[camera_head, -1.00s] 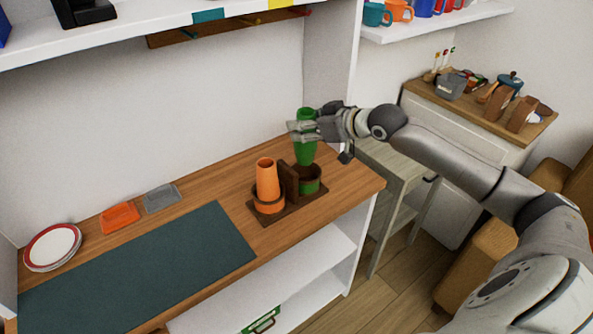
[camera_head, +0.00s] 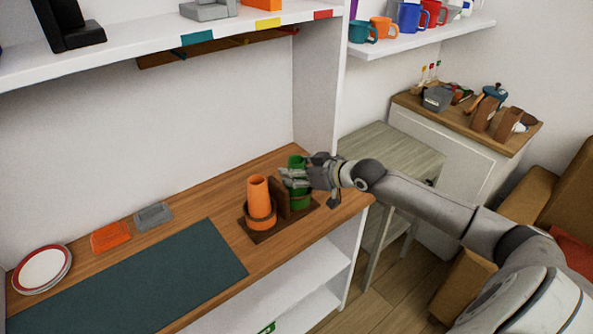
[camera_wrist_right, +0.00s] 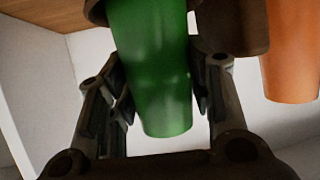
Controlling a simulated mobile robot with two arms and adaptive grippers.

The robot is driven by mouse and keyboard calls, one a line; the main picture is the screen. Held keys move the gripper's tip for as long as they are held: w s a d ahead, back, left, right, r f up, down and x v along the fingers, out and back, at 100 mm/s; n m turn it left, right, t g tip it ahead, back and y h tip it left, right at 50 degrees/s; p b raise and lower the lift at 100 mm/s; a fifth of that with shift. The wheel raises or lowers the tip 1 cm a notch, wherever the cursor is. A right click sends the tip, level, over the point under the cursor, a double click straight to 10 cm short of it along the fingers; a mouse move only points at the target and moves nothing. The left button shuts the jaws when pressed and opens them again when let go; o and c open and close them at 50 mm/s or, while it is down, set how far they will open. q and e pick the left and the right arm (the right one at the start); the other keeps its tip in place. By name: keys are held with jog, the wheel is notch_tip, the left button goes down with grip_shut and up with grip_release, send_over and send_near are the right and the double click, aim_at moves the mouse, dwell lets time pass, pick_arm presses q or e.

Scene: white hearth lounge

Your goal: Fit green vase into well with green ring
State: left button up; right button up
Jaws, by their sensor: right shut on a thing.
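The green vase (camera_head: 295,161) stands upright at the right well of the brown wooden holder (camera_head: 258,237), its lower part down at the well with the green ring (camera_head: 299,203). My right gripper (camera_head: 294,179) is shut around the vase's upper part and hides much of it. In the right wrist view the green vase (camera_wrist_right: 155,75) is between the two fingers (camera_wrist_right: 160,105), and its far end passes behind the brown well rim (camera_wrist_right: 96,12). Whether it is fully seated I cannot tell. My left gripper is out of view.
An orange vase (camera_head: 258,192) stands in the holder's other well, with a brown divider (camera_head: 283,198) between them. The wooden counter (camera_head: 225,200) also carries a dark green mat (camera_head: 150,285), plates (camera_head: 42,268) and small orange and grey trays. A white shelf panel (camera_head: 318,85) rises behind.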

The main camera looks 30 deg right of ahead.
jog(key=o, duration=0.9)
jog(key=shift+c, duration=0.2)
pick_arm(q)
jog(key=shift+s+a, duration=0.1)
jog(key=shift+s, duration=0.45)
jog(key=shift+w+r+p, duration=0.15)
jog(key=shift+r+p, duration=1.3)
jog(key=shift+p, duration=0.05)
pick_arm(e)
jog(key=shift+v, duration=6.05)
jog(key=shift+r, duration=0.1)
